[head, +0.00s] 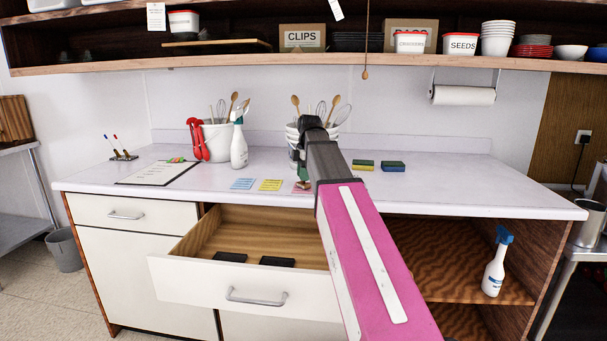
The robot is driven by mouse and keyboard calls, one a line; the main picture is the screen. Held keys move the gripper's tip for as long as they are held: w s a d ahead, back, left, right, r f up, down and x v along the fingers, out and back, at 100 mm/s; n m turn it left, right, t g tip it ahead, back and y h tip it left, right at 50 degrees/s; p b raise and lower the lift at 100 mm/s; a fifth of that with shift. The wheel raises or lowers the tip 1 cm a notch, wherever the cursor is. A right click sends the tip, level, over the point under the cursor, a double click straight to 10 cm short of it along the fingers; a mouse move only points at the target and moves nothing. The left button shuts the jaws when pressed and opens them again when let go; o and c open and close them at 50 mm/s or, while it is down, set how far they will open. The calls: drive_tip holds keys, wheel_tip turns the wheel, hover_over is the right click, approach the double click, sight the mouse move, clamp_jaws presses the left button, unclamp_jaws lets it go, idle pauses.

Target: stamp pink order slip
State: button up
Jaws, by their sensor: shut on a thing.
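The pink order slip (297,190) lies on the counter at the right end of a row with a blue slip (243,184) and a yellow slip (270,185). My gripper (304,172) reaches down over the pink slip and hides part of it. It is shut on a small upright thing, apparently the stamp (304,184), with its lower end at or just above the slip. I cannot tell whether it touches the paper. My arm hides much of the gripper and the counter behind it.
An open drawer (245,299) with two dark blocks (229,257) juts out below the slips. A spray bottle (239,147) and utensil tubs stand behind. Two sponges (393,166) lie to the right. A clipboard (157,172) lies left. The right counter is clear.

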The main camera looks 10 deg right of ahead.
drive_tip(key=shift+r, duration=0.1)
idle(0.5)
drive_tip(key=shift+r, duration=3.4)
